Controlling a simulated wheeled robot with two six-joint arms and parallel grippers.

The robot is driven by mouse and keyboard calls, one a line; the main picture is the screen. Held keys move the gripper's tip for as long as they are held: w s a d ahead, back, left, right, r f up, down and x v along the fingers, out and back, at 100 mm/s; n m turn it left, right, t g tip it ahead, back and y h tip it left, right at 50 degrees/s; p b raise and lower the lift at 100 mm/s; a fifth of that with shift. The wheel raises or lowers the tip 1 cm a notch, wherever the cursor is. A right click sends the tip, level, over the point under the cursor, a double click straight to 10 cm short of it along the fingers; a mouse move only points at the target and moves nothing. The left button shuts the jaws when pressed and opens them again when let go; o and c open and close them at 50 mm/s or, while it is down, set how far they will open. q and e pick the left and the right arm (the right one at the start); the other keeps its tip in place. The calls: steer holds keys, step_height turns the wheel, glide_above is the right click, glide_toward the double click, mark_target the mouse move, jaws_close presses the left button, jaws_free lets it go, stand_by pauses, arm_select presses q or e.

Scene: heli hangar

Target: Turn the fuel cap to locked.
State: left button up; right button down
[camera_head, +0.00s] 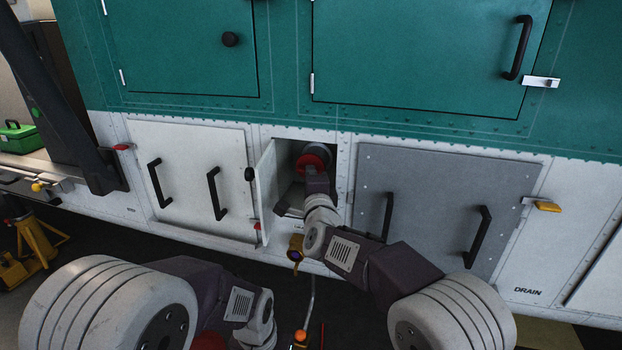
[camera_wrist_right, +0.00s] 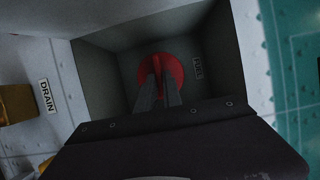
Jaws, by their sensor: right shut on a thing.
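The fuel cap (camera_head: 318,152) is a round red disc at the back of a small open recess in the white lower panel. In the right wrist view the red cap (camera_wrist_right: 175,62) faces me, with a raised red grip running roughly up and down in the picture. My right gripper (camera_head: 313,166) reaches into the recess, and in the wrist view its two dark fingers (camera_wrist_right: 157,88) are shut on the cap's grip. The fingers cover the middle of the cap. My left arm is low in the head view; its gripper is out of sight.
The recess door (camera_head: 266,190) stands open at the left of the opening. A small label (camera_wrist_right: 197,67) is beside the cap. A white hatch (camera_head: 190,180) and a grey hatch (camera_head: 435,195) with black handles flank the recess. A yellow stand (camera_head: 38,240) is far left.

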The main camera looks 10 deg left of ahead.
steer(key=shift+r, duration=0.25)
steer(key=c, duration=1.7)
jaws_free()
steer(key=shift+o, duration=1)
steer(key=shift+w+f, duration=0.15)
steer(key=shift+f, duration=0.05)
steer(key=b+v, duration=0.1)
steer(key=v, duration=0.8)
